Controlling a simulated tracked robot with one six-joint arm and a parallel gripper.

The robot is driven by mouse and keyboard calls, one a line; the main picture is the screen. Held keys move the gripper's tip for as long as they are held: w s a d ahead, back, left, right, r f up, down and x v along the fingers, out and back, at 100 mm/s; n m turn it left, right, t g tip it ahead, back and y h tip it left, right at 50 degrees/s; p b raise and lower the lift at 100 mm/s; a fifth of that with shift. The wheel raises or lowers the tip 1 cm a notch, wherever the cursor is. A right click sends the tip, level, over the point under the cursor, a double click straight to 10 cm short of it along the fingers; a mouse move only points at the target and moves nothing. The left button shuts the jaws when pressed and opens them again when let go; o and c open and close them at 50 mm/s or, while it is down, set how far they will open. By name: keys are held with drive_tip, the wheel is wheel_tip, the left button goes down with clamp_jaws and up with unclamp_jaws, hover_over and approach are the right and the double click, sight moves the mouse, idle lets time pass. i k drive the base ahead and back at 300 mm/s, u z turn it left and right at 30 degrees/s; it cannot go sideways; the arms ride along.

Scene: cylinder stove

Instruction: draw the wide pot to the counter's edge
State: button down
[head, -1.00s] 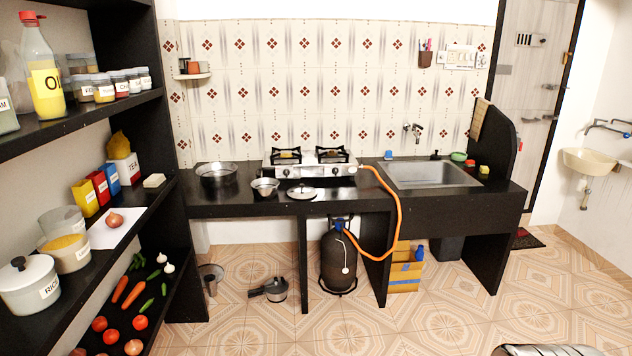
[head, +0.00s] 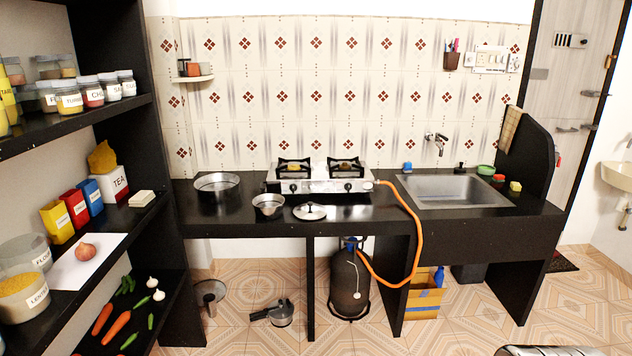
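The wide pot (head: 217,188) is a low, round steel pan at the left end of the black counter (head: 240,222). It stands upright, set back from the counter's front edge, left of the stove. A smaller steel pot (head: 268,207) stands to its right, closer to the front edge. A silvery curved shape shows at the bottom right and may be part of my own arm. My gripper cannot be made out in this view.
A two-burner stove (head: 319,178) sits mid-counter, with a lid (head: 310,211) in front of it. An orange hose (head: 408,208) hangs over the front edge to a gas cylinder (head: 349,283). Black shelves (head: 150,205) stand close on the left.

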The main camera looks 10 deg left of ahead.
sight(219, 187)
drive_tip(key=u, duration=0.25)
drive_tip(key=i, duration=1.45)
drive_tip(key=u, duration=0.65)
drive_tip(key=i, duration=0.75)
drive_tip(key=u, duration=0.8)
drive_tip(key=i, duration=1.55)
drive_tip(key=u, duration=0.2)
